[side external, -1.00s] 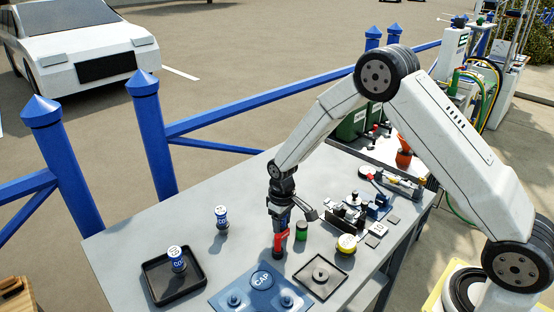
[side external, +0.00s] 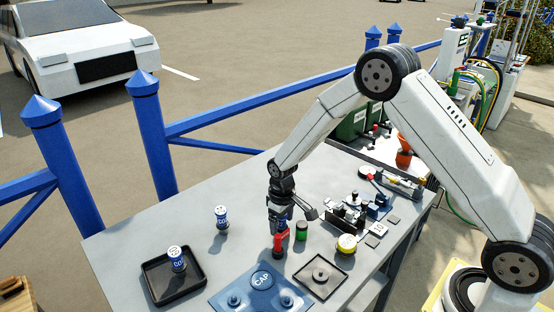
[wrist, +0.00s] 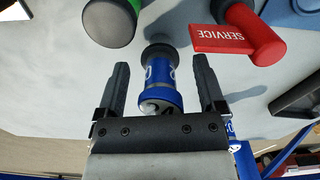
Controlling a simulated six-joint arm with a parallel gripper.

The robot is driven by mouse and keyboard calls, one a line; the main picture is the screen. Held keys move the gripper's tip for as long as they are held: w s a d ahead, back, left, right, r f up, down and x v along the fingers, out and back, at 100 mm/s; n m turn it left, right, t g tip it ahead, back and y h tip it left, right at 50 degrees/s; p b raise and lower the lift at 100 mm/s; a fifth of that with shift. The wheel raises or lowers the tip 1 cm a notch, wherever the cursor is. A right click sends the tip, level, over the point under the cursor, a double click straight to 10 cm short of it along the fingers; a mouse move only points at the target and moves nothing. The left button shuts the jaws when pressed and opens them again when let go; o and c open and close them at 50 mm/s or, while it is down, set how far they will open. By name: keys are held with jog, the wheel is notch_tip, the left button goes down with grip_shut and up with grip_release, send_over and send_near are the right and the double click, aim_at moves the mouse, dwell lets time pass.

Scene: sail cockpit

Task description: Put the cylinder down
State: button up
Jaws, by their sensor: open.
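A blue cylinder (wrist: 160,75) with white lettering is between the two fingers of my gripper (wrist: 158,66) in the wrist view. The fingers are open, with a gap on each side of the cylinder. Its dark far end appears to be on the grey table. In the side view my gripper (side external: 281,222) is low over the table, and the cylinder is largely hidden by the fingers and a red SERVICE-tagged piece (side external: 280,241). Two other blue-and-white cylinders show there: one stands on the bare table (side external: 221,218), one in a black tray (side external: 177,258).
A green cylinder (side external: 301,231) and the red piece (wrist: 245,35) stand close to my gripper. A blue CAP plate (side external: 262,281), a black-edged square plate (side external: 321,277) and a yellow round item (side external: 347,244) are nearby. The table's left part has free room.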

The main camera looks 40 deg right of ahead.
notch_tip(320, 180, up, 12)
jog(key=shift+f, duration=0.1)
dwell(0.5)
jog(key=shift+s, duration=0.1)
dwell(0.4)
jog(key=shift+s, duration=0.5)
jog(key=s+m+t, duration=0.1)
jog(key=s+t, duration=0.1)
jog(key=s, duration=1.5)
jog(key=shift+s+d+r+m+t, duration=0.25)
jog(key=shift+s+r+m+t, duration=0.05)
jog(key=shift+r+m, duration=0.15)
jog(key=shift+w, duration=0.15)
jog(key=w+f+n+t+y, duration=0.1)
jog(key=w+f+t, duration=0.1)
jog(key=w, duration=0.4)
jog(key=w+f+n+t, duration=0.1)
jog(key=w+f+t, duration=0.2)
jog(key=w, duration=0.4)
jog(key=shift+d+f+t+y, duration=0.15)
jog(key=shift+d+t+y, duration=0.2)
jog(key=shift+t, duration=0.45)
jog(key=shift+w+a, duration=0.1)
